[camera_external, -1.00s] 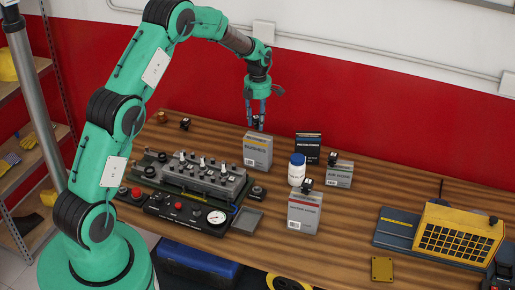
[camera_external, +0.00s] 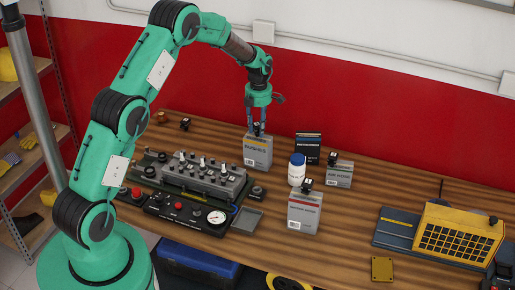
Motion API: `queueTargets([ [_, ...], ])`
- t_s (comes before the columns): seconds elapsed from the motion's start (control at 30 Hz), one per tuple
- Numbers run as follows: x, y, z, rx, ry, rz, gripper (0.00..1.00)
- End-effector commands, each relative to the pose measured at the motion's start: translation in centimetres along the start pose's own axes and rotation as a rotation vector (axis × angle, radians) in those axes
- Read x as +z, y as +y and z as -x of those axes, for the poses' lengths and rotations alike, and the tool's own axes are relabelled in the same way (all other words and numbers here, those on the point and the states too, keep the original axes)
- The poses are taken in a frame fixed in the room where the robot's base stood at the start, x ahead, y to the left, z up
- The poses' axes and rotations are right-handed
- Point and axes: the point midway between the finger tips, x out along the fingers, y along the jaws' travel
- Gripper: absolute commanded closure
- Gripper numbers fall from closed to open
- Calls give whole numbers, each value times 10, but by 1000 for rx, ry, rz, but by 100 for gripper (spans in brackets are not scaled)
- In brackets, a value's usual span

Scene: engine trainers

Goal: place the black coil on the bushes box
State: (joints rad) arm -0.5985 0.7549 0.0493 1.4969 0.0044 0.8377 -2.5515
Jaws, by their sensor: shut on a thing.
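The bushes box (camera_external: 257,154) is a grey upright box with a yellow stripe, standing on the wooden table right of the engine trainer. My gripper (camera_external: 257,131) points down directly over its top. It is shut on a small black coil (camera_external: 257,129), which is at the level of the box's top edge. I cannot tell whether the coil touches the box. Other small black parts are in view: one on the table (camera_external: 185,124) at the back left, one on the front grey box (camera_external: 306,183) and one on the right grey box (camera_external: 333,158).
The engine trainer (camera_external: 205,178) with its gauge panel stands left of the bushes box. A white bottle (camera_external: 297,169) and a dark box (camera_external: 308,146) stand close on the right. A yellow-and-blue unit (camera_external: 455,232) is at the far right. The table between is mostly clear.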

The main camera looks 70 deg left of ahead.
Motion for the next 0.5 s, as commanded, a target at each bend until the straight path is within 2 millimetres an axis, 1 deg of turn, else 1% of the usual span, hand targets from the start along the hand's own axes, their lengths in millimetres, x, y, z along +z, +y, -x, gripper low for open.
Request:
queueTargets([
  [0.17, 0, 0, 1, 1, -1, 0, 98],
  [0.33, 0, 0, -3, 0, 0, 0, 98],
  [0.37, 0, 0, -2, 0, 0, 0, 61],
  [0.4, 0, 0, -2, 0, 0, 0, 53],
  [0.43, 0, 0, -2, 0, 0, 0, 48],
  [0.5, 0, 0, -2, 0, 0, 0, 48],
])
